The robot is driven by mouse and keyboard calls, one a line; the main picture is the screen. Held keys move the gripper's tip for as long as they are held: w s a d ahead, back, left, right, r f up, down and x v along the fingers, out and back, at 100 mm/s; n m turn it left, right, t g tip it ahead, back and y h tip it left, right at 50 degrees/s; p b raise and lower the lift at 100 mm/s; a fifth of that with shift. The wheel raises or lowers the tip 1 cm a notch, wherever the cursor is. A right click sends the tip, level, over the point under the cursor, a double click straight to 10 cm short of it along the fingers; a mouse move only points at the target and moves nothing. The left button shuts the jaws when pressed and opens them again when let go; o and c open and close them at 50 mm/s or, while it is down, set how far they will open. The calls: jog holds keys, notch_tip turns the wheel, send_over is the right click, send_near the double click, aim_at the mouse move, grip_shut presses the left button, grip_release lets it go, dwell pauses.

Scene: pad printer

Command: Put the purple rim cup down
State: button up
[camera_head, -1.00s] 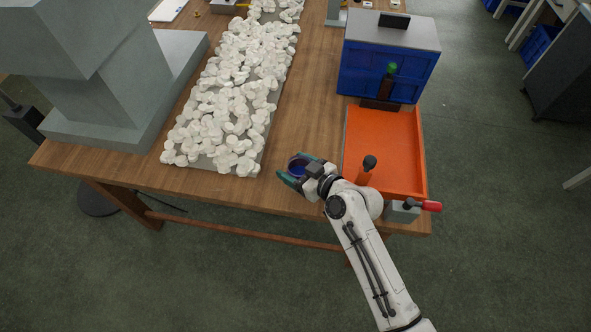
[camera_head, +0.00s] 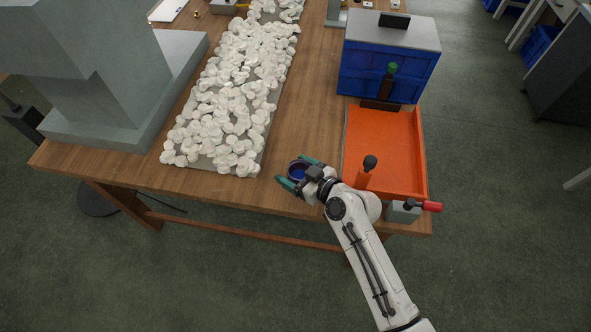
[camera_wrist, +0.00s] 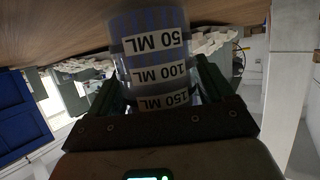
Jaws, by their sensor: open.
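The purple rim cup (camera_head: 297,171) stands on the wooden table near its front edge, between the pile of white pieces and the orange tray. In the wrist view the cup (camera_wrist: 150,60) appears upside down, with volume labels on its side. Its rim is partly cut off or hidden there. My gripper (camera_head: 296,173) is open, with its green fingers on either side of the cup. In the wrist view the fingers (camera_wrist: 155,92) flank the cup, and I cannot tell whether they touch it.
The orange tray (camera_head: 395,150) lies right of the cup, with a dark-topped orange bottle (camera_head: 366,172) at its left side. A blue box (camera_head: 362,70) stands behind it. White pieces (camera_head: 225,100) cover a grey mat. A large grey machine (camera_head: 110,110) stands left. Bare wood (camera_head: 310,110) lies behind the cup.

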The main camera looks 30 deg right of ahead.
jog(key=b+v, duration=0.1)
jog(key=v, duration=0.6)
jog(key=shift+s+r+b, duration=0.2)
jog(key=shift+b, duration=0.15)
jog(key=shift+s+f+g, duration=0.15)
jog(key=shift+s+g, duration=0.1)
jog(key=shift+g, duration=0.05)
jog(key=s, duration=0.1)
jog(key=s+f+g, duration=0.1)
jog(key=s+a+g, duration=0.1)
jog(key=shift+s+f, duration=0.2)
jog(key=shift+f, duration=0.15)
jog(key=s+d+m+g+h, duration=0.2)
jog(key=s+d+g, duration=0.1)
jog(key=s, duration=0.7)
jog(key=s+d+m+g+h, duration=0.2)
jog(key=s+g, duration=0.4)
jog(key=s, duration=0.3)
jog(key=shift+s+d+f+g+h, duration=0.35)
jog(key=shift+d+h, duration=0.15)
jog(key=shift+d, duration=0.55)
